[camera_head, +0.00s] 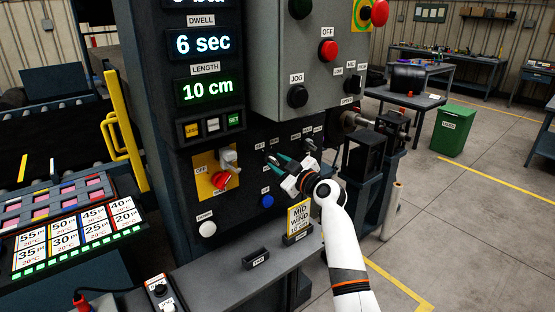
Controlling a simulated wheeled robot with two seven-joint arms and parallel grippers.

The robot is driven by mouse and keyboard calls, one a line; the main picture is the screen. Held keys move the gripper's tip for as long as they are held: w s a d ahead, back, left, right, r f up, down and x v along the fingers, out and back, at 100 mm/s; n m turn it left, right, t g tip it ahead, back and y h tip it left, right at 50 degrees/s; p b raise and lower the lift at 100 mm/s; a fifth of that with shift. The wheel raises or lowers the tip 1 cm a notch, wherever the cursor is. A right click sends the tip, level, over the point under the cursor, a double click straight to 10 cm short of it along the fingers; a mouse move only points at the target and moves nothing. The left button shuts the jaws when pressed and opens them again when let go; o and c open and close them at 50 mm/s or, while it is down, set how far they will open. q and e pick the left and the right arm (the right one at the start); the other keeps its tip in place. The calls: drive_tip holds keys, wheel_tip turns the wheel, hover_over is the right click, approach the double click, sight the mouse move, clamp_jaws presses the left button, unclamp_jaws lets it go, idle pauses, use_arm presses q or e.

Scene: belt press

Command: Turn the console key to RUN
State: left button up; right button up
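My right arm comes in from the bottom right, and its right gripper (278,160) is at the dark lower console panel (215,145). Its teal-tipped fingers look spread a little apart, close to the row of small labelled switches (310,145). I cannot make out the console key or a RUN label clearly; the gripper covers part of this area. A red rotary switch (221,179) on a yellow plate, with a grey piece above it and an OFF label beside it, is left of the gripper. My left gripper is out of view.
A blue button (267,201) and a white button (208,229) sit below the gripper. A grey shelf (220,272) with a yellow card (298,217) juts out beneath. A grey box (310,70) with red and black buttons overhangs above. Open floor lies to the right.

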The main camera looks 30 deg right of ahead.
drive_tip(key=shift+w, duration=0.5)
clamp_jaws()
drive_tip(key=shift+f, duration=0.1)
